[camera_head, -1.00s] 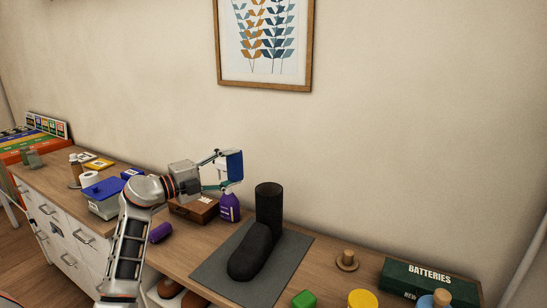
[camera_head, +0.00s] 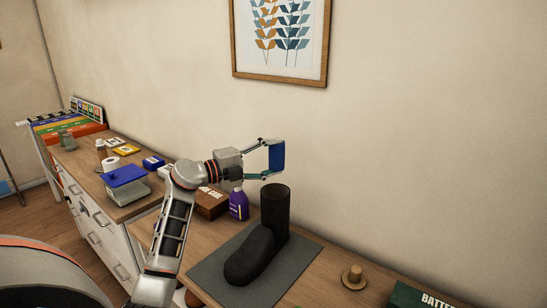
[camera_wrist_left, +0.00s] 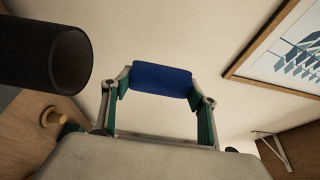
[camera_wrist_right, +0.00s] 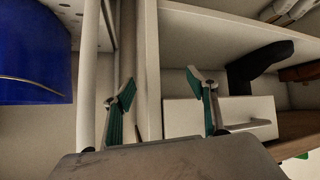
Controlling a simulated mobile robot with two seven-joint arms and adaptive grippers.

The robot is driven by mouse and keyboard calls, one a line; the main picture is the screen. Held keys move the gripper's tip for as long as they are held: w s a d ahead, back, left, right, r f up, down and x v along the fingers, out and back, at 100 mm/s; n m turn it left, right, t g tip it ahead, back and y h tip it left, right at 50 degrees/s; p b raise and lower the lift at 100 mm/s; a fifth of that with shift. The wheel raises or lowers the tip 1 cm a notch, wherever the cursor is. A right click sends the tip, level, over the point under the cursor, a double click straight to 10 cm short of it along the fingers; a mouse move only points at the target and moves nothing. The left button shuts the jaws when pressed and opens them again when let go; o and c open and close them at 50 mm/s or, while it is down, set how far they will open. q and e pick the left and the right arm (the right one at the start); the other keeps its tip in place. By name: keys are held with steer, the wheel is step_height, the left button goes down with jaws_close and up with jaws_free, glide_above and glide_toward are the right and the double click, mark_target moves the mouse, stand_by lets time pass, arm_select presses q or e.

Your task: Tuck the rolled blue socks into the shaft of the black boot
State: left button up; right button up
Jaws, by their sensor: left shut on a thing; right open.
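The rolled blue socks (camera_head: 277,157) are held in my left gripper (camera_head: 274,158), which is shut on them. In the left wrist view the socks (camera_wrist_left: 161,76) sit between the fingertips. In the head view the black boot (camera_head: 262,245) stands upright on a dark grey mat (camera_head: 208,277), its shaft rising at the back. The socks appear above the shaft top in the picture, apart from it. The boot shaft (camera_wrist_left: 42,55) also shows at the left of the left wrist view. My right gripper (camera_wrist_right: 163,88) is open and empty in the right wrist view, facing a white shelf unit.
A purple bottle (camera_head: 239,205) and a brown box (camera_head: 211,203) stand behind the boot to the left. A wooden peg (camera_head: 354,277) and a green batteries box (camera_head: 420,297) lie to the right. In the right wrist view a blue container (camera_wrist_right: 30,55) is at the left.

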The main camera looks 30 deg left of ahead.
arm_select(q)
steer(key=shift+f, duration=2.95)
steer(key=o, duration=1)
steer(key=shift+d+f, duration=0.1)
steer(key=shift+f, duration=0.3)
steer(key=r+v, duration=0.1)
steer(key=v, duration=1.1)
